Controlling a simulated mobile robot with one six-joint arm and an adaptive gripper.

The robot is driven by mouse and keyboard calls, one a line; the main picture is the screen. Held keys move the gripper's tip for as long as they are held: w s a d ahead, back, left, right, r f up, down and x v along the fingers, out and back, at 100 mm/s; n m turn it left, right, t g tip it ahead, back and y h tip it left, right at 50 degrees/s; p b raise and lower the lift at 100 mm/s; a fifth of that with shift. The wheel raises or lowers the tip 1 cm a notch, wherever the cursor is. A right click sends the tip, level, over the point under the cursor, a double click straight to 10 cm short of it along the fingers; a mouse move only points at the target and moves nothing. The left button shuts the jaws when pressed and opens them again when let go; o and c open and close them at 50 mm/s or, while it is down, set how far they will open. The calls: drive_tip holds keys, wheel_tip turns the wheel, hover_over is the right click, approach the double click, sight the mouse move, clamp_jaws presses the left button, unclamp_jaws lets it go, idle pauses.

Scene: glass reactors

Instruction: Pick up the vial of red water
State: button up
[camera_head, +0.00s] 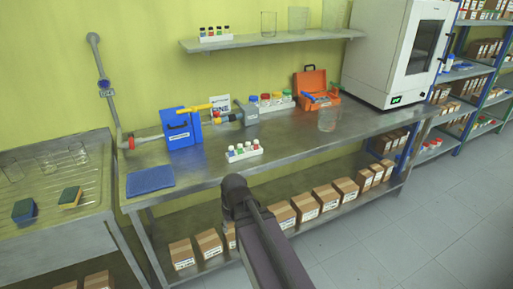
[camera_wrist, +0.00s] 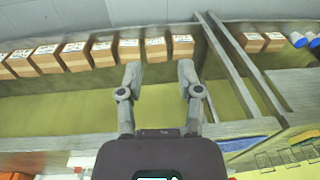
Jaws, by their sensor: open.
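A small white rack (camera_head: 244,155) stands near the front edge of the steel bench (camera_head: 330,135) in the head view. It holds several small vials with coloured caps. They are too small for me to tell surely which one holds red water. My arm reaches up from the bottom of the head view to just in front of the bench edge, below the rack; its fingers cannot be made out there. In the wrist view my gripper (camera_wrist: 159,76) is open, with its two fingers apart and nothing between them. The rack and its vials cannot be made out in the wrist view.
A second vial rack (camera_head: 215,35) sits on the wall shelf (camera_head: 265,41). Cardboard boxes (camera_head: 325,198) line the lower shelf. A blue mat (camera_head: 150,179) lies left.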

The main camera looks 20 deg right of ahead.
drive_tip(key=w+d+r+n+t+y+b, duration=0.1)
drive_tip(key=w+d+t+y, duration=0.15)
drive_tip(key=w+d, duration=0.4)
drive_tip(key=w+d+r+n+t+y, duration=0.1)
drive_tip(key=w+d+r+t, duration=0.2)
drive_tip(key=w, duration=0.7)
drive_tip(key=w+d+r+t, duration=0.2)
drive_tip(key=w+d+t, duration=0.1)
drive_tip(key=d, duration=0.7)
drive_tip(key=w+d+r+t+b, duration=0.1)
drive_tip(key=w+d+r+t, duration=0.2)
drive_tip(key=w+d, duration=0.3)
drive_tip(key=d+t+h, duration=0.1)
drive_tip(key=d, duration=0.3)
drive_tip(key=shift+w+d, duration=0.2)
drive_tip(key=shift+d, duration=0.1)
drive_tip(key=shift+w, duration=0.1)
drive_tip(key=b, duration=0.4)
approach(257, 141)
drive_tip(key=shift+x, duration=2.05)
drive_tip(key=shift+r, duration=0.1)
